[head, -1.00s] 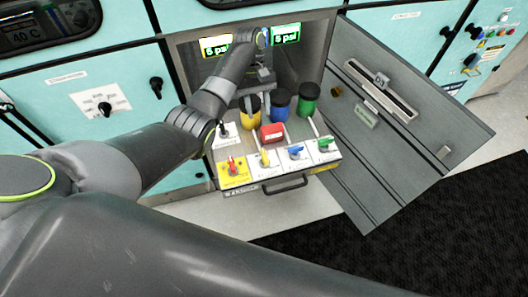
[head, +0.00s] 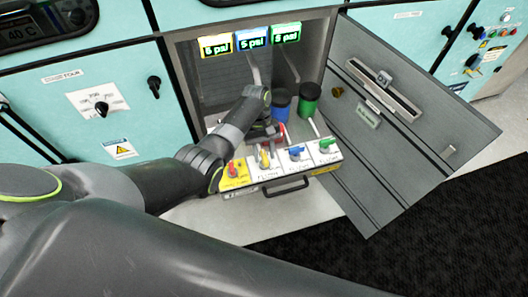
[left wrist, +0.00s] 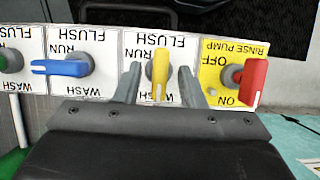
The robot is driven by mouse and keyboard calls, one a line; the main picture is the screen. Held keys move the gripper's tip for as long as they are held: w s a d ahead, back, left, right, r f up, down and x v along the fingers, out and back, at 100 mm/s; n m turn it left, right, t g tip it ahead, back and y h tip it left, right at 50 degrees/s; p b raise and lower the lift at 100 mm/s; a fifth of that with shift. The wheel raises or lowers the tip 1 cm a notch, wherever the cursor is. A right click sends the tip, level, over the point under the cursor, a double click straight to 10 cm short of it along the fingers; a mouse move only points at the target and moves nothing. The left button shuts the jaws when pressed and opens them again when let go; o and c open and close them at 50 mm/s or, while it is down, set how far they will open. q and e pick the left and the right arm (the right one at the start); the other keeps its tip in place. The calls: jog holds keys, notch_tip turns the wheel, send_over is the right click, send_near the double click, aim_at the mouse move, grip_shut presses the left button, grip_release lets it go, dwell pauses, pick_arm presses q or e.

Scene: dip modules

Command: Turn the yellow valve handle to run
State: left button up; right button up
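The yellow valve handle (head: 264,158) stands on the front row of the drawer panel, between a red and a blue handle. In the left wrist view the yellow handle (left wrist: 160,75) points down the picture, away from its FLUSH label; the RUN label is partly hidden by a finger. My left gripper (left wrist: 159,85) is open, one finger on each side of the yellow handle, with a narrow gap on both sides. In the head view my left gripper (head: 264,140) is mostly hidden by its wrist. My right gripper is not in view.
The red handle (left wrist: 255,82) and blue handle (left wrist: 60,68) flank the yellow one. A green handle (head: 325,145) is at the drawer's right. Blue (head: 281,105) and green (head: 308,100) canisters stand behind. The open cabinet door (head: 400,130) is at right.

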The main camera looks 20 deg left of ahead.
pick_arm(q)
jog(key=shift+c, duration=0.5)
grip_shut()
